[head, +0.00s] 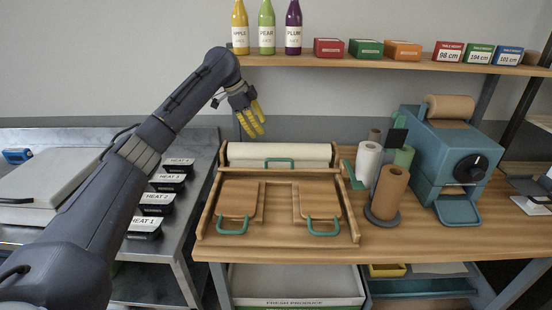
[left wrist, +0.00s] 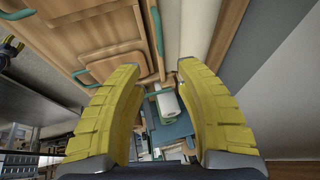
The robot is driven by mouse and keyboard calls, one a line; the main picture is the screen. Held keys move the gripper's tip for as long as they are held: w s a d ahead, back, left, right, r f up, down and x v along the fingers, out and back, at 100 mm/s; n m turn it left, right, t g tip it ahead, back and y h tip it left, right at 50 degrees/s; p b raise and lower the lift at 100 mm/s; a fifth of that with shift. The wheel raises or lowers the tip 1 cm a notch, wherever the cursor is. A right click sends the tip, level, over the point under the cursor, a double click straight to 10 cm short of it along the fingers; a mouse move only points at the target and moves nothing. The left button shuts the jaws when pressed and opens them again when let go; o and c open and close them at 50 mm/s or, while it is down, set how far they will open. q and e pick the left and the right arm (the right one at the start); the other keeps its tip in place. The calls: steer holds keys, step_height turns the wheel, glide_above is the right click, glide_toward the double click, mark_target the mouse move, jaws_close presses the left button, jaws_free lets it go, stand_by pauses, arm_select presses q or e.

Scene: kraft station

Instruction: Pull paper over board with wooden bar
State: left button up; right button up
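A wooden frame (head: 205,208) lies on the counter with two brown boards (head: 238,199) and (head: 318,200) in it, each with a teal handle at its front. A cream paper roll (head: 278,151) lies across the back. A wooden bar (head: 305,164) with a teal handle (head: 279,161) lies along the roll's front edge. My left gripper (head: 250,118), with yellow fingers, is above and behind the roll, apart from it. In the left wrist view its fingers (left wrist: 156,78) are spread and empty, and the paper (left wrist: 195,28) shows beyond them. My right gripper is not in view.
A shelf (head: 380,63) with bottles and small boxes runs above and behind my left gripper. Brown and white rolls and a teal dispenser (head: 452,160) stand right of the frame. A griddle with heat-labelled blocks (head: 173,181) is on the left.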

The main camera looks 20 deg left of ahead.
arm_select(q)
steer(key=x, duration=1.5)
steer(key=shift+w+d+f, duration=0.1)
steer(key=shift+f, duration=0.1)
steer(key=shift+c, duration=0.3)
jaws_close()
